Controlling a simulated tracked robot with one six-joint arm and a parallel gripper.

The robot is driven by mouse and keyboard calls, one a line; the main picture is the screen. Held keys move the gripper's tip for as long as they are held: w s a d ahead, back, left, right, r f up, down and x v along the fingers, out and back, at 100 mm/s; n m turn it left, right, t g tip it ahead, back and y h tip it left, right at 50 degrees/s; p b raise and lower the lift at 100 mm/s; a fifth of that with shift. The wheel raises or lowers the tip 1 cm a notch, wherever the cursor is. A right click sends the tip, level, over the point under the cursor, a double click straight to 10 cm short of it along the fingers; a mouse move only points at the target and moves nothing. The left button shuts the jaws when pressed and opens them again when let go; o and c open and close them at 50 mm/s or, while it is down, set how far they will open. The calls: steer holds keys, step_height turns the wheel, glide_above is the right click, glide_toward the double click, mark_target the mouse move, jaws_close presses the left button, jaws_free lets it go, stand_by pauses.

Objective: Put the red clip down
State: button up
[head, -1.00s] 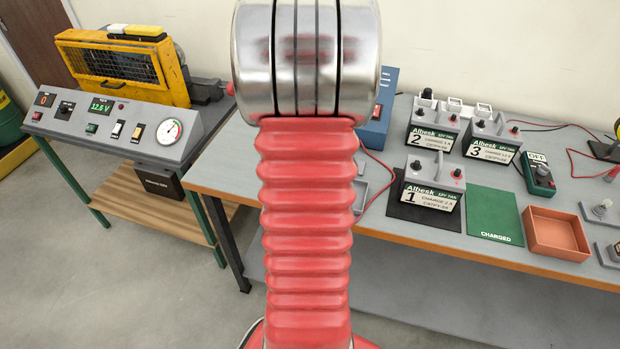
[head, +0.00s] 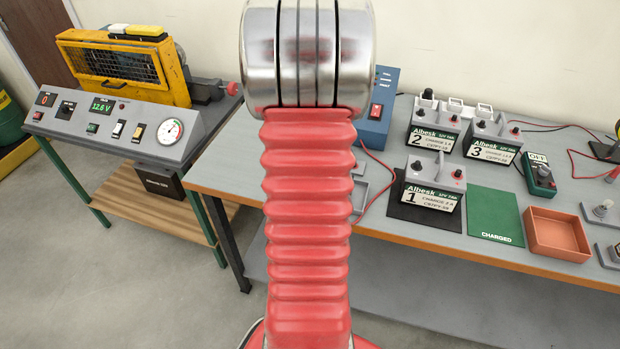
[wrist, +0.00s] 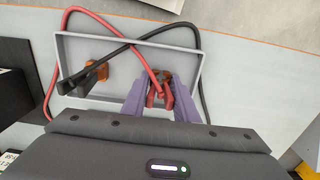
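The red clip (wrist: 158,88) shows in the wrist view between the two purple fingers of my gripper (wrist: 160,86). The fingers sit close on both its sides and appear shut on it. Its red cable runs up and left from it. The clip and fingertips are over the grey tray (wrist: 61,48); whether the clip touches the tray floor cannot be told. The black clip (wrist: 69,84), with its copper-coloured jaws, is at the tray's left side. In the head view my arm hides my gripper and most of the tray.
In the head view, battery 1 (head: 432,186) stands on a dark mat right of my arm. A green CHARGED mat (head: 495,214) and an orange tray (head: 557,232) lie farther right. A blue charger (head: 378,108) stands behind. The crossed black cable (wrist: 128,47) passes over the tray.

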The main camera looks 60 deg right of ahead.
steer(key=o, duration=0.4)
step_height(320, 180, up, 12)
steer(key=shift+r, duration=0.1)
stand_by(0.6)
stand_by(0.5)
